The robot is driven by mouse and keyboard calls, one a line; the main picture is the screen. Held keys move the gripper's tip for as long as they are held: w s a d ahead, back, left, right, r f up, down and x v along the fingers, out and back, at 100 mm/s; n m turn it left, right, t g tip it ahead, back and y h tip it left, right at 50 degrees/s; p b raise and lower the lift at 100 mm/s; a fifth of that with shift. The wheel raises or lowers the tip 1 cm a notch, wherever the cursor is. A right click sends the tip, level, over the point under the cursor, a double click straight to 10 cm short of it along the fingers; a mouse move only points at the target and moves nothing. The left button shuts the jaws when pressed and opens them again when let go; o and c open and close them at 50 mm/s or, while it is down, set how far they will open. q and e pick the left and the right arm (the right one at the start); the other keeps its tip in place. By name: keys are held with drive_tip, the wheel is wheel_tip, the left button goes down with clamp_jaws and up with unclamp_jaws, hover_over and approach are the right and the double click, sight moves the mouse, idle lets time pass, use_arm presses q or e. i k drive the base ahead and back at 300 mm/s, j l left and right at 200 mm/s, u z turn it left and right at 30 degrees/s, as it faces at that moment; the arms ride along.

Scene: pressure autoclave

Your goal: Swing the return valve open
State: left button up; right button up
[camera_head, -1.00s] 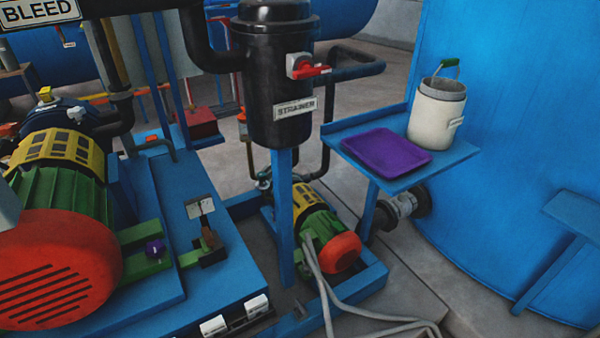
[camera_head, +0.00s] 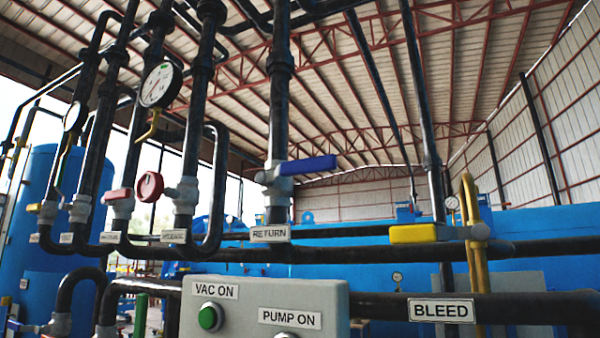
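The return valve has a blue lever handle (camera_head: 308,166) pointing right from a grey valve body (camera_head: 272,180) on a vertical black pipe. The lever lies roughly level, across the pipe. Neither of my grippers shows in the head view, so I cannot see whether they are open or shut.
A grey control box (camera_head: 265,310) with a green VAC ON button (camera_head: 210,317) stands in front, below the valve. A yellow lever (camera_head: 413,233) is to the right, above the BLEED label (camera_head: 441,310). A red round handle (camera_head: 150,187), red lever (camera_head: 117,195) and gauge (camera_head: 160,85) are to the left.

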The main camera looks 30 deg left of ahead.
sight(325, 162)
drive_tip(key=k+j, duration=0.1)
drive_tip(key=j, duration=0.3)
drive_tip(key=j+z, duration=0.1)
drive_tip(key=j, duration=0.3)
drive_tip(key=k+j+z, duration=0.1)
drive_tip(key=j, duration=0.3)
drive_tip(key=k+j, duration=0.15)
drive_tip(key=j, duration=0.2)
